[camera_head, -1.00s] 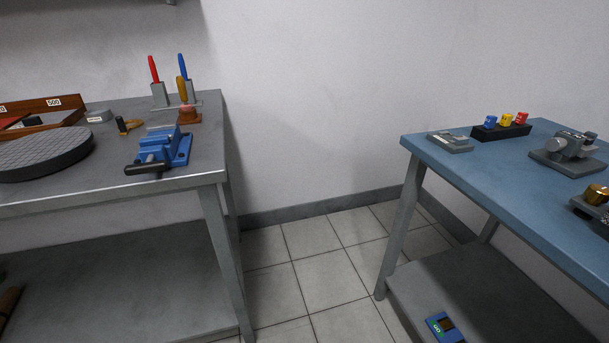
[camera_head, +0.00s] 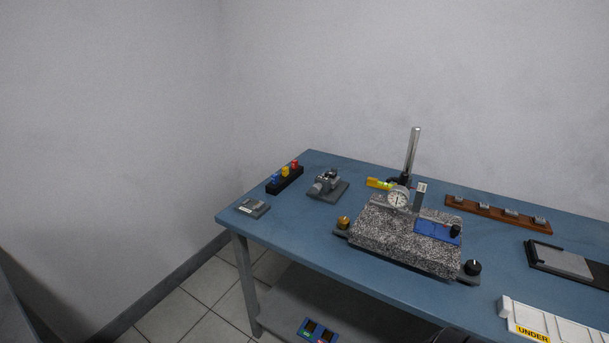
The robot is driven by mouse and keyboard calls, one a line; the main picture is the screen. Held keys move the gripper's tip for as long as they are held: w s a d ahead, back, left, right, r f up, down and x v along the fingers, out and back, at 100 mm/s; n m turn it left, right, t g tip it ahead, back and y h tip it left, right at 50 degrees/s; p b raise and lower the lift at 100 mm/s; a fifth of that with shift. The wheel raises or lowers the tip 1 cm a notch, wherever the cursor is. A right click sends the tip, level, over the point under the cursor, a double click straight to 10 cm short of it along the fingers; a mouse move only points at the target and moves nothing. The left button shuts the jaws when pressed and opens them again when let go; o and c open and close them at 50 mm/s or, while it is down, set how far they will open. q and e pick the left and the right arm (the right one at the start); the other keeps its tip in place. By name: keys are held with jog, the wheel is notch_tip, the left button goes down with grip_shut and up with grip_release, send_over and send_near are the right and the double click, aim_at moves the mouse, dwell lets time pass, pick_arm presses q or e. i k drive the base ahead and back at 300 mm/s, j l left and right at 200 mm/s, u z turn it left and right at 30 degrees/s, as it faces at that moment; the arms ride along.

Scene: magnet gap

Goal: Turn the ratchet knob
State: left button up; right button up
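A small grey metal device (camera_head: 329,185) stands on a flat base on the blue table, toward its left back. A rounded grey knob (camera_head: 317,188) sticks out at its left side; it may be the ratchet knob, but it is too small to be sure. Other knobs show at the granite block (camera_head: 408,236): a brass one (camera_head: 343,222) at its left and a black one (camera_head: 473,267) at its right. Neither of my grippers is in view.
The blue table (camera_head: 290,240) has a black rack (camera_head: 285,180) with coloured blocks and a small grey plate (camera_head: 252,207) at its left. A dial gauge (camera_head: 398,197) stands over the granite. A wooden strip (camera_head: 497,214) and a white "UNDER" tray (camera_head: 550,325) lie right. Floor shows at left.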

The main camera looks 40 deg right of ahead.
aim_at(316, 188)
jog(key=l+z, duration=0.15)
jog(key=z, duration=0.35)
jog(key=i+l+z, duration=0.1)
jog(key=z, duration=0.35)
jog(key=i+z, duration=0.15)
jog(key=z, duration=0.35)
jog(key=i+j+u, duration=0.15)
jog(key=k+j, duration=0.05)
jog(key=j, duration=0.1)
